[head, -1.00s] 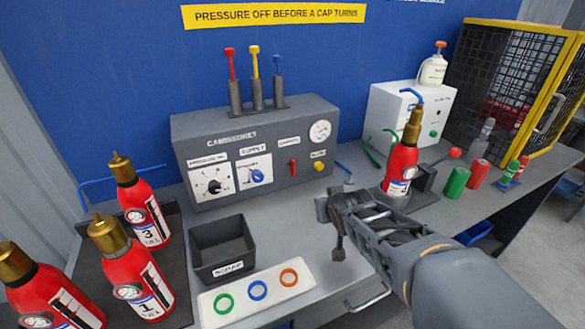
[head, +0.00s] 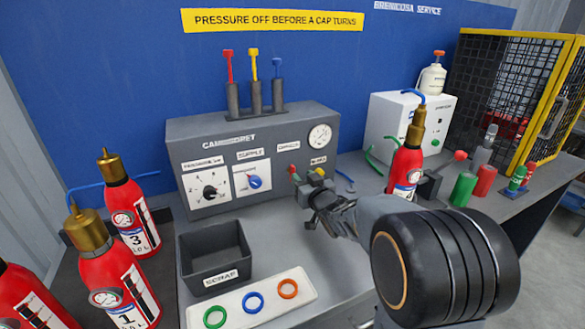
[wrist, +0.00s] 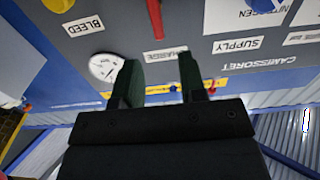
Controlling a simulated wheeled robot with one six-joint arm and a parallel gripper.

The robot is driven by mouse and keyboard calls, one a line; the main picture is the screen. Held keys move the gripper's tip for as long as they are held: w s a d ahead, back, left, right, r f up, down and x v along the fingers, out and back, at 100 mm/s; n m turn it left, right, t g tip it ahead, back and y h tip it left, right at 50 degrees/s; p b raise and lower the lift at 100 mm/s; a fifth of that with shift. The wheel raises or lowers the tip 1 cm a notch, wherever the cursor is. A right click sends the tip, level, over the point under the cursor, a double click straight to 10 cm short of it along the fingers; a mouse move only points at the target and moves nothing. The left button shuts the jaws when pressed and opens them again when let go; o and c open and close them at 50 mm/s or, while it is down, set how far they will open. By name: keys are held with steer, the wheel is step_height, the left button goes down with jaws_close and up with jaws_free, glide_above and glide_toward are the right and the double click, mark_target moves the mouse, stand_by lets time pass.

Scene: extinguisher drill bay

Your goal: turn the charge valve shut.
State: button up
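The charge valve's red lever (head: 293,171) is on the front of the grey control panel (head: 320,150), just above and behind my gripper (head: 307,191). In the upside-down wrist view, the red lever (wrist: 155,16) stands roughly upright beside the partly covered charge label (wrist: 165,55). My gripper (wrist: 160,78) is open in the wrist view, with a clear gap between its two dark fingers and nothing in it. The lever lies beyond the fingertips, roughly in line with the gap. In the head view my gripper partly hides the lever's lower end.
A yellow bleed knob (head: 319,172) sits close right of the lever, with a gauge (head: 320,136) above. The blue supply knob (head: 255,181) is to the left. A scrap bin (head: 215,258) and ring tray (head: 250,305) stand in front. A red extinguisher (head: 405,165) stands right.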

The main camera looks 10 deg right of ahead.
mark_target(294, 168)
steer(key=w, duration=0.2)
steer(key=w+a, duration=0.1)
steer(key=w, duration=0.4)
steer(key=shift+w+a, duration=0.25)
steer(key=shift+w, duration=0.05)
jaws_close()
